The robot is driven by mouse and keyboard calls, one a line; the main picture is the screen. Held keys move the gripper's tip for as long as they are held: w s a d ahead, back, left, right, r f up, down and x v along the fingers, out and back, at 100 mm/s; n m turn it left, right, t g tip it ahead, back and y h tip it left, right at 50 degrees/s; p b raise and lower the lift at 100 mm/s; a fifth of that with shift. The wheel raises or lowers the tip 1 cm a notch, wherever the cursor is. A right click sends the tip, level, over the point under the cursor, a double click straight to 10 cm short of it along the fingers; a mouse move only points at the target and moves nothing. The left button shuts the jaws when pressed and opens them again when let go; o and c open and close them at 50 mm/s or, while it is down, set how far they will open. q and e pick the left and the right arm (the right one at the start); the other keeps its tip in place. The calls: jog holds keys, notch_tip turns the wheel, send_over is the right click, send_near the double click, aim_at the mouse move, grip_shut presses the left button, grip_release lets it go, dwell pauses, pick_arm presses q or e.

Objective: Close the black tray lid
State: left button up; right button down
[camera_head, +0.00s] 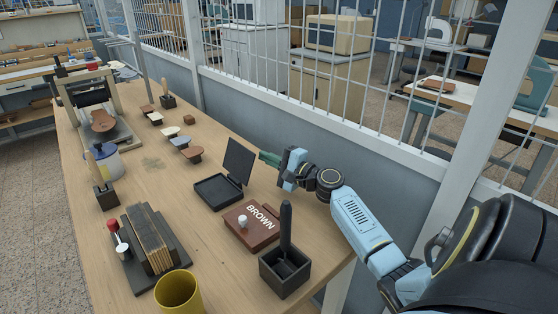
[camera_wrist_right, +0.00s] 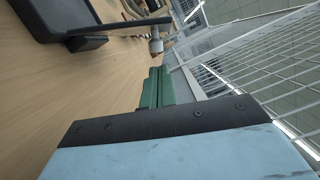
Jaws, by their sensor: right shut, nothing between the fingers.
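The black tray (camera_head: 215,193) lies on the wooden table, and its lid (camera_head: 239,160) stands open, tilted up from the tray's right side. My right gripper (camera_head: 266,157) has green fingers and is just right of the lid, on its back side, with the fingers pointing at it. Whether the fingertips touch the lid I cannot tell. In the right wrist view the shut green fingers (camera_wrist_right: 156,88) hold nothing, and a dark part of the tray or lid (camera_wrist_right: 60,18) shows at upper left. My left gripper is not in view.
A brown box marked BROWN (camera_head: 252,224) and a black holder (camera_head: 285,271) with an upright black handle stand in front of the tray. Several small brown stamps (camera_head: 179,141) lie behind it. A wire fence (camera_head: 300,100) runs along the table's far right side.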

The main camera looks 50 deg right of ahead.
jog(key=shift+w+a+r, duration=0.1)
jog(key=shift+w+a, duration=0.1)
jog(key=shift+w, duration=1.25)
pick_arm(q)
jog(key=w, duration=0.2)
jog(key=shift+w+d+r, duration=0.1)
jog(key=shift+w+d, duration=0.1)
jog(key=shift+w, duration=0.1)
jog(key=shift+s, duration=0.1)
pick_arm(e)
jog(key=shift+a+r, duration=0.2)
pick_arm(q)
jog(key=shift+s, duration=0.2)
pick_arm(e)
jog(key=shift+r+n, duration=0.1)
jog(key=shift+n, duration=0.3)
